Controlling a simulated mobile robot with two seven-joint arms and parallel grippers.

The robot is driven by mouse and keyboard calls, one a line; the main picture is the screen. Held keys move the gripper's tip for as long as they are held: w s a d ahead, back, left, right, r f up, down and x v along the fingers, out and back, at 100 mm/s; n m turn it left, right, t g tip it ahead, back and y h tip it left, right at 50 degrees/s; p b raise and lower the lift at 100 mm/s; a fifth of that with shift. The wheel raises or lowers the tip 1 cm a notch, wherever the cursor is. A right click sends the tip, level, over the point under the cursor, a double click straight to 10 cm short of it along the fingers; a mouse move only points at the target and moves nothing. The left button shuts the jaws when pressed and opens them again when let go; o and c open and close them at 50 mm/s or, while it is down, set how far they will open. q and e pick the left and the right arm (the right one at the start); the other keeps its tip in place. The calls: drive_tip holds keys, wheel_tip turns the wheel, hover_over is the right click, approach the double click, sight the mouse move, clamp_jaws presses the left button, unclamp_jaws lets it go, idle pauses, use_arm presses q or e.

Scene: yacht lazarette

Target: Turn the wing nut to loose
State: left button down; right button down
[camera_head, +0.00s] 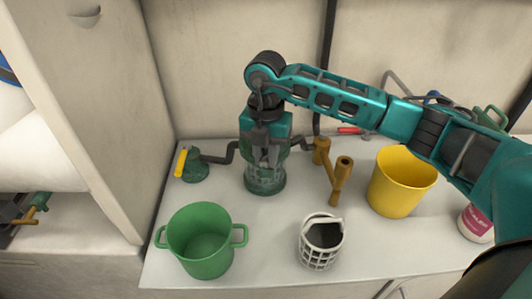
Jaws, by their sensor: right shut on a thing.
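My right arm reaches in from the right, and its right gripper (265,160) points straight down over the strainer (265,183), a green-topped, clear-sided housing on the white counter. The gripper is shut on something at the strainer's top. The wing nut itself is hidden behind the fingers and wrist, so its turn angle cannot be told. The strainer stands upright, with dark pipes at both sides. My left gripper is not in view.
A green valve (195,170) with a yellow handle stands left of the strainer. Bronze pipe fittings (338,180) and a yellow bucket (402,185) are to the right. A green pot (200,245) and white basket (321,252) stand in front. A bottle (475,223) is far right.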

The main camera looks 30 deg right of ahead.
sight(266, 158)
drive_tip(key=n+b, duration=0.1)
drive_tip(key=n, duration=0.3)
drive_tip(key=shift+n, duration=0.3)
drive_tip(key=shift+a+r+n+b, duration=0.1)
drive_tip(key=shift+n+b, duration=0.4)
drive_tip(key=shift+n, duration=1.7)
drive_tip(key=c, duration=1.1)
unclamp_jaws()
drive_tip(key=shift+o, duration=1.3)
wheel_tip(266, 158, up, 13)
drive_tip(key=p, duration=0.1)
